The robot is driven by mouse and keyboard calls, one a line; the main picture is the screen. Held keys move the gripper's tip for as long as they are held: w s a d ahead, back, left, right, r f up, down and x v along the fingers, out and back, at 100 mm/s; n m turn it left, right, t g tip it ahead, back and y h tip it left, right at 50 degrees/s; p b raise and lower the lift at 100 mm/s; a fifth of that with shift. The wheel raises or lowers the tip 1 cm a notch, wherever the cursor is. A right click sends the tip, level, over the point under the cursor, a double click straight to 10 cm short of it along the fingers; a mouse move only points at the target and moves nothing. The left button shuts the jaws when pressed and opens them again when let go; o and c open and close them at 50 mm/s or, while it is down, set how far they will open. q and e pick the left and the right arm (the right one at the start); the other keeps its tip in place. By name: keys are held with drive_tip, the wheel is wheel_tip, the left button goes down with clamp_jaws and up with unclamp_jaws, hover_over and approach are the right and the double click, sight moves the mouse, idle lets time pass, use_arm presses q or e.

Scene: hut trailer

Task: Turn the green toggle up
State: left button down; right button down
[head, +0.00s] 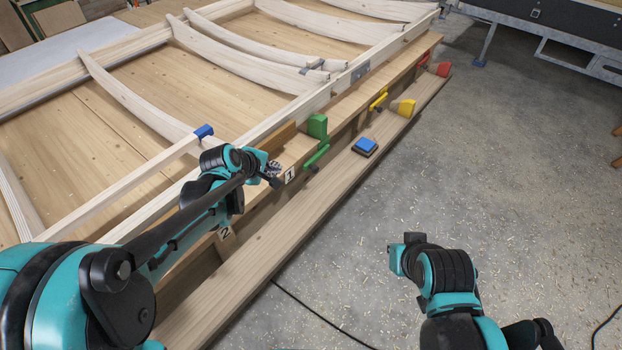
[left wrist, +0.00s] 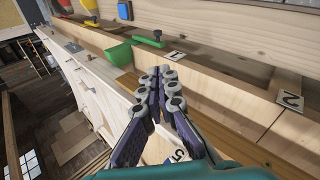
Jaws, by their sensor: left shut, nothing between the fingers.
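The green toggle (head: 317,157), a bar with a dark knob near it, sits on the side of the wooden beam in the head view. A green block (head: 317,125) stands just above it. In the left wrist view the toggle (left wrist: 150,42) lies beyond the fingers, to their upper left, beside the green block (left wrist: 117,55). My left gripper (head: 272,177) is left of the toggle in the head view, near label 1, apart from it. The left wrist view shows its fingers (left wrist: 162,75) shut and empty. My right arm shows at lower right, but its fingers do not show.
Along the beam are a blue button (head: 365,146), a yellow lever (head: 378,100), a yellow block (head: 403,107) and red parts (head: 440,68). A blue piece (head: 203,131) sits on the frame's wooden bar. Open concrete floor (head: 500,170) lies to the right.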

use_arm(q)
drive_tip(key=w+d+f+n+h, duration=0.25)
drive_tip(key=w+f+n, duration=0.65)
drive_tip(key=w+f, duration=0.45)
wheel_tip(320, 180, down, 15)
drive_tip(key=w+d+n+t+h, duration=0.1)
drive_tip(key=w+n, duration=0.1)
drive_tip(key=n, duration=0.5)
drive_tip(key=shift+d+f+h+b, duration=0.2)
drive_tip(key=shift+d+h+b, duration=0.15)
drive_tip(key=shift+d+b, duration=0.1)
